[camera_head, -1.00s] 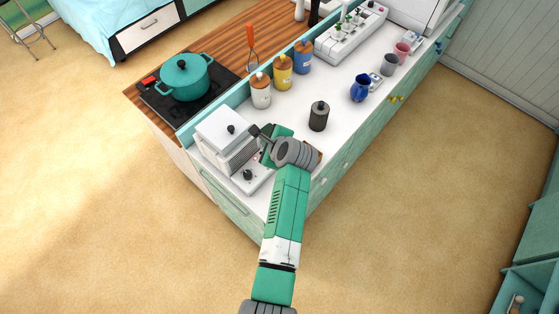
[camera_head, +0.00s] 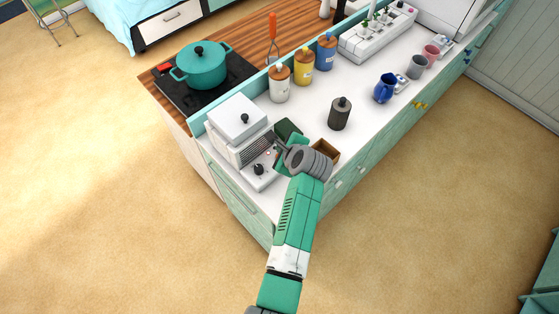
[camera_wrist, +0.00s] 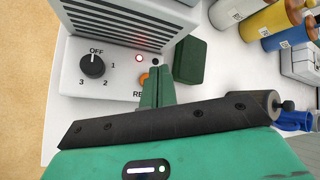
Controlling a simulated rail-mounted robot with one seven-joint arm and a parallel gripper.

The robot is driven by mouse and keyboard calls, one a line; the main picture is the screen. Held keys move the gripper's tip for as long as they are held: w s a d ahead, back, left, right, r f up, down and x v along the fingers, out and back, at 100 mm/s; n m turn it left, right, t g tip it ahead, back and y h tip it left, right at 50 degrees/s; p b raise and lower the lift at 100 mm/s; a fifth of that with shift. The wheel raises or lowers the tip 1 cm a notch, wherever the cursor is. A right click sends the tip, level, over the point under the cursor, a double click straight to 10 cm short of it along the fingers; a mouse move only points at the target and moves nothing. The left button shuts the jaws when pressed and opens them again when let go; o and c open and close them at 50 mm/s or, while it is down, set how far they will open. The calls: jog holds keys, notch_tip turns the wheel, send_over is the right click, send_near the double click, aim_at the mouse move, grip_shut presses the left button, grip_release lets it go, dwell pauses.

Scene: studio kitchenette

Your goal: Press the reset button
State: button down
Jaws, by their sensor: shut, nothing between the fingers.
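The reset button (camera_wrist: 144,79) is an orange button on the front panel of a white appliance (camera_wrist: 115,84) in the wrist view. My gripper's fingers cover part of it and part of the label beginning "RE". My gripper (camera_wrist: 157,72) is shut and empty, with its green fingertips at the button's right edge in this view. I cannot tell whether they touch it. A red light (camera_wrist: 138,57) glows above the button. A black knob (camera_wrist: 92,66) marked OFF, 1, 2, 3 sits to the left. In the head view, my gripper (camera_head: 278,144) is beside the appliance (camera_head: 237,118); the button is not clear there.
A dark green box (camera_wrist: 189,60) stands close right of my fingers. A wooden box (camera_head: 325,150) and dark canister (camera_head: 339,114) stand on the white counter (camera_head: 345,85). Several jars line the back edge. The counter beyond the canister has free room.

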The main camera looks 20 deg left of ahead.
jog(key=shift+f, duration=0.85)
dwell(1.3)
jog(key=shift+f+b, duration=0.35)
jog(key=shift+f, duration=0.05)
jog(key=shift+f, duration=0.45)
dwell(0.4)
jog(key=shift+r, duration=0.1)
jog(key=shift+r+p, duration=0.7)
jog(key=shift+r, duration=0.05)
notch_tip(320, 180, up, 5)
jog(key=p, duration=0.5)
